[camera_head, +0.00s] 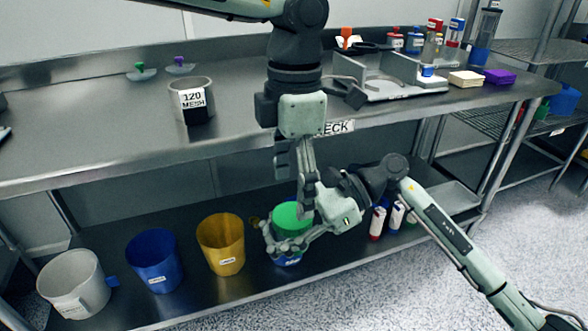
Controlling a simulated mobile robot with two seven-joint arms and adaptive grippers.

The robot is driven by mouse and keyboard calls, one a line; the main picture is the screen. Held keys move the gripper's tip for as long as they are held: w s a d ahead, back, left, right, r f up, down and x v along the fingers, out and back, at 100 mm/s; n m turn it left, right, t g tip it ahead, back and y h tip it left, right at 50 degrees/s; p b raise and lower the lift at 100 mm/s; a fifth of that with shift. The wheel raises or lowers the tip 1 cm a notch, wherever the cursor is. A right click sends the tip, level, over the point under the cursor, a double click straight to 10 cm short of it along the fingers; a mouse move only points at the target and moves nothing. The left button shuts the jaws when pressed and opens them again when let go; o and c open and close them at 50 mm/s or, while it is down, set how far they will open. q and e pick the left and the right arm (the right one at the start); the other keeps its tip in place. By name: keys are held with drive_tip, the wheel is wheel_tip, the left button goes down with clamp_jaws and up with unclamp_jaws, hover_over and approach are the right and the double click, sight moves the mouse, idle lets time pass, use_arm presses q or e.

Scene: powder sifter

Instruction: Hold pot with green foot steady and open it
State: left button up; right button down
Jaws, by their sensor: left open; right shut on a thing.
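A pot with a green top part (291,218) and a blue-and-white lower part (288,260) stands on the lower shelf. I cannot tell from this view whether the green part is its foot or its lid. My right gripper (284,243) comes in from the right and is shut around the pot's side, its fingers hiding the middle. My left gripper (300,203) points down from above, open, with its fingertips at the upper right edge of the green part. I cannot tell whether they touch it.
A yellow bin (222,245), a blue bin (153,262) and a white bin (72,285) stand left on the lower shelf. Small red-and-white bottles (378,222) stand right of my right gripper. The bench (100,135) above carries a 120 mesh sieve (192,101).

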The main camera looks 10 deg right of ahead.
sight(292, 214)
use_arm(q)
drive_tip(key=shift+f, duration=2.2)
drive_tip(key=shift+c, duration=0.2)
drive_tip(key=c, duration=1)
drive_tip(key=o, duration=1.1)
